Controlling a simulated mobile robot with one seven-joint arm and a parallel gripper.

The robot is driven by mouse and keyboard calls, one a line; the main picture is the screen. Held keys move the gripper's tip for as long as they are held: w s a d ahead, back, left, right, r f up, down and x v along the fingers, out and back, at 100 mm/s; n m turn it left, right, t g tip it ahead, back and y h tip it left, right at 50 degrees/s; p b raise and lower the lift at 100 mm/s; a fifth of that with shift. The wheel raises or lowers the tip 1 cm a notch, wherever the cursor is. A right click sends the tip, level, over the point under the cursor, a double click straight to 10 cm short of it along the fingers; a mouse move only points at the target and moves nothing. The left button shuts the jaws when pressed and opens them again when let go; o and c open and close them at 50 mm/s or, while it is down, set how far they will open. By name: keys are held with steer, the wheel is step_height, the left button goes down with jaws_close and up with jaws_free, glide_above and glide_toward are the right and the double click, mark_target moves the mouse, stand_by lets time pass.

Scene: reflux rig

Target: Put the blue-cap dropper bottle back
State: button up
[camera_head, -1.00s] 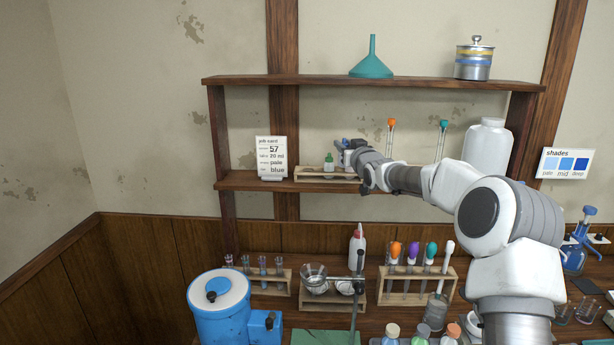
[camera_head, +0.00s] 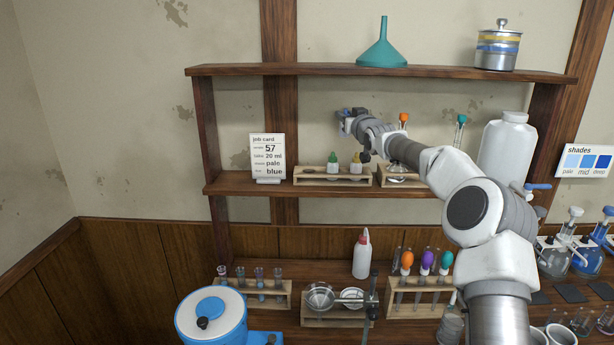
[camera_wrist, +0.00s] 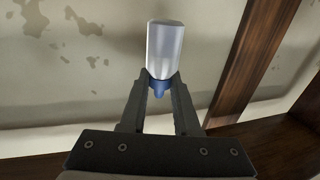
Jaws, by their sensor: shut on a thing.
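The blue-cap dropper bottle (camera_wrist: 165,48) has a pale body and a blue cap, seen in the wrist view. My gripper (camera_wrist: 159,82) is shut on it at the blue cap. In the head view my gripper (camera_head: 344,116) is above the small wooden rack (camera_head: 318,183) on the middle shelf, clear of it. The bottle is hard to make out there. The rack holds a green-cap bottle (camera_head: 332,163), a yellow-cap bottle (camera_head: 356,163) and a dark-cap one (camera_head: 365,157) at its right end, partly behind my arm.
The job card (camera_head: 267,157) stands left of the rack. A second rack (camera_head: 388,178) with a flask is to the right. The upper shelf (camera_head: 300,70) with a teal funnel (camera_head: 381,45) is above my gripper. A white jug (camera_head: 506,150) stands at the shelf's right.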

steer(key=shift+a+f, duration=0.3)
steer(key=shift+a, duration=0.15)
steer(key=s+a+f, duration=0.1)
steer(key=a+f, duration=0.2)
steer(key=s+a+f, duration=0.2)
steer(key=a+f, duration=0.1)
steer(key=f, duration=0.1)
steer(key=s+a+f+p, duration=0.1)
steer(key=s+a+f, duration=0.1)
steer(key=a+f, duration=0.1)
steer(key=shift+s+a+f, duration=0.15)
steer(key=shift+a, duration=0.05)
steer(key=shift+f+b, duration=0.2)
steer(key=shift+b, duration=0.1)
steer(key=o, duration=0.8)
steer(key=shift+o, duration=0.2)
steer(key=shift+r, duration=0.15)
